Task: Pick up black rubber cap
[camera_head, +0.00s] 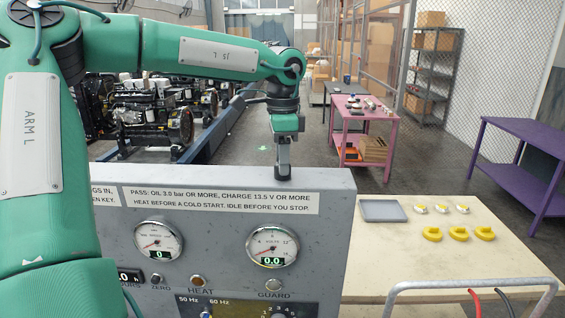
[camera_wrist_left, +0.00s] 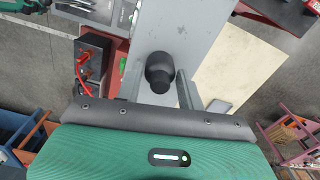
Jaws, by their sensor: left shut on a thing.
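The black rubber cap (camera_wrist_left: 158,70) shows in the left wrist view, a dark round piece at the grey cabinet's top. In the head view my left gripper (camera_head: 283,172) points down at the top edge of the grey control cabinet (camera_head: 335,200), behind its front face. In the left wrist view the left gripper (camera_wrist_left: 160,88) has its fingers on either side of the cap and is shut on it. The cap appears to be at the cabinet top; whether it is clear of it I cannot tell. In the head view the cap is mostly hidden by the fingers. My right gripper is in neither view.
The cabinet front carries gauges (camera_head: 272,245) and knobs. To its right a pale table (camera_head: 400,245) holds a grey tray (camera_head: 382,210) and several yellow parts (camera_head: 459,233). A metal tube handle (camera_head: 470,284) stands in front. Diesel engines (camera_head: 150,115) stand at back left.

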